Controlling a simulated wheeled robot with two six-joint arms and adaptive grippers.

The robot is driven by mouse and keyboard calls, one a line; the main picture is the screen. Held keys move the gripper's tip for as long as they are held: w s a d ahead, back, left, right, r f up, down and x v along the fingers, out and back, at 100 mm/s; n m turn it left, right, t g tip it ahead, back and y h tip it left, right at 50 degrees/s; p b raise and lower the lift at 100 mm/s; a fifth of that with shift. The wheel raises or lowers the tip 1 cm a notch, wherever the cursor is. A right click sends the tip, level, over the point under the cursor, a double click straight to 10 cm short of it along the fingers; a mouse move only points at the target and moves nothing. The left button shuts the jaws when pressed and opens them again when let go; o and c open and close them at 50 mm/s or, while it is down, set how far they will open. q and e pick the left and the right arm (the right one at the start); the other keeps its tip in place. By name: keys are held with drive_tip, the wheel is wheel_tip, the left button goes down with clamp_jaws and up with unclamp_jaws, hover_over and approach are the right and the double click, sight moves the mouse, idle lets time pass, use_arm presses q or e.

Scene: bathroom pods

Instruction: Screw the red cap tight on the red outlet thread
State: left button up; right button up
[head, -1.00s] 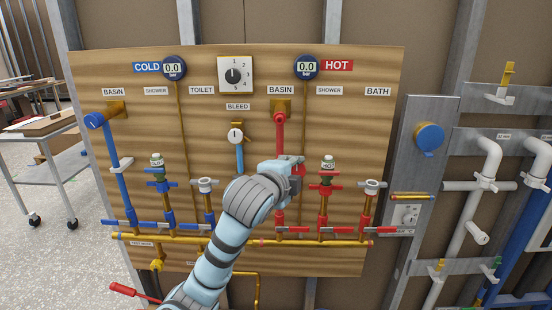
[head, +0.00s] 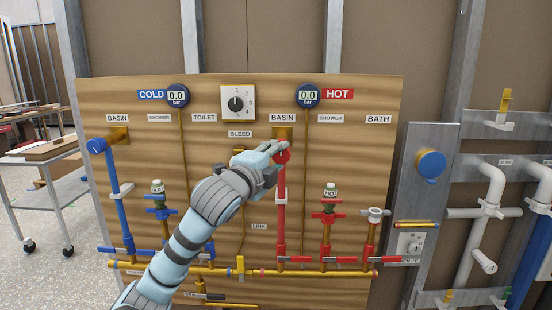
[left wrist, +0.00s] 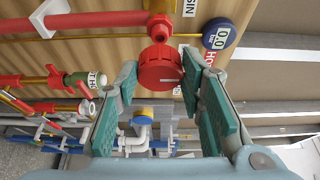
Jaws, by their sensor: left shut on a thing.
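The red cap (left wrist: 160,68) is a ribbed red disc with a thin pale mark, between the fingertips of my left gripper (left wrist: 159,80) in the left wrist view. My left gripper (head: 278,152) is shut on it, in front of the hot BASIN outlet in the head view, where the cap (head: 284,156) shows partly behind the fingers. A red outlet end (left wrist: 160,27) with a brass fitting (left wrist: 160,6) lies directly beyond the cap. The cap hides the thread, so I cannot tell how far it is seated. My right gripper is out of view.
A red vertical pipe (head: 281,205) runs below the outlet. A HOT gauge (head: 308,95) is above right, and red shower fittings (head: 328,212) stand to the right.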

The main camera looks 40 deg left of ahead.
use_arm(q)
drive_tip(key=shift+w+a+p, duration=0.5)
drive_tip(key=shift+w+a, duration=0.2)
drive_tip(key=shift+w, duration=0.3)
drive_tip(key=shift+a, duration=0.1)
drive_tip(key=shift+p, duration=0.35)
drive_tip(key=shift+p, duration=0.35)
idle(0.5)
